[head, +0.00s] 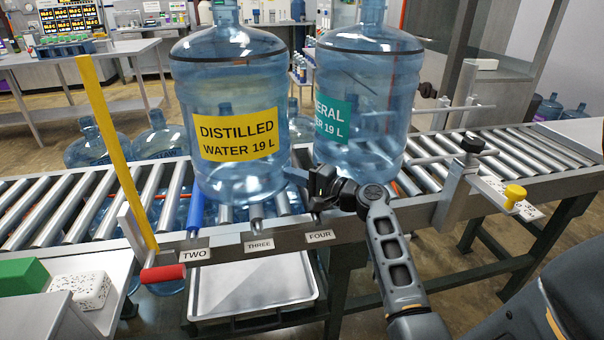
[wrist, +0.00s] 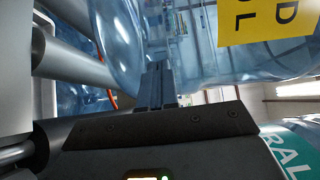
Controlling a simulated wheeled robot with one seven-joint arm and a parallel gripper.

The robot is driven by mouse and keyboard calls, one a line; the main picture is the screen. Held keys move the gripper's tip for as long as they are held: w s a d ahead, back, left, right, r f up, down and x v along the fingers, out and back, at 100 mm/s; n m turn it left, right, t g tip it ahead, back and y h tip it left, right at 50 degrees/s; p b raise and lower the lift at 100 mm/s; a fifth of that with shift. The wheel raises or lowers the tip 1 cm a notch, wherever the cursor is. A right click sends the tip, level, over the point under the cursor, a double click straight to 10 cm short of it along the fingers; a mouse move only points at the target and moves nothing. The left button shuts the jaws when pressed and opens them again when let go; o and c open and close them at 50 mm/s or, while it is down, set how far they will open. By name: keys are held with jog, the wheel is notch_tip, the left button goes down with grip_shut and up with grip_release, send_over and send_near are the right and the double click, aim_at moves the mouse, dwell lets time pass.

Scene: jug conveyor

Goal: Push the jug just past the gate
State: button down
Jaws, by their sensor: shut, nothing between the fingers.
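A large clear blue jug with a yellow "DISTILLED WATER 19 L" label (head: 230,165) stands upright on the conveyor rollers, above the signs TWO and THREE. A yellow bar (head: 118,155), which looks like the gate, rises to the left of this jug, leaning, with a red handle (head: 163,274) at its foot. My gripper (head: 293,176) is shut and empty at the jug's lower right side. In the wrist view my closed fingers (wrist: 157,85) point at the jug's wall (wrist: 190,60); I cannot tell whether they touch it.
A second jug with a green "MINERAL WATER" label (head: 337,120) stands on the rollers to the right, close behind my gripper. A blue roller (head: 195,208) lies left of the first jug's base. The rollers (head: 60,205) around the yellow bar are bare. A grey tray (head: 250,290) sits below the conveyor.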

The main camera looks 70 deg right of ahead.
aim_at(213, 186)
jog(key=w+a, duration=0.4)
jog(key=w, duration=0.1)
jog(key=w+a, duration=0.4)
jog(key=w, duration=0.2)
jog(key=w+a, duration=0.4)
jog(key=w, duration=0.1)
jog(key=shift+w, duration=0.15)
dwell(0.8)
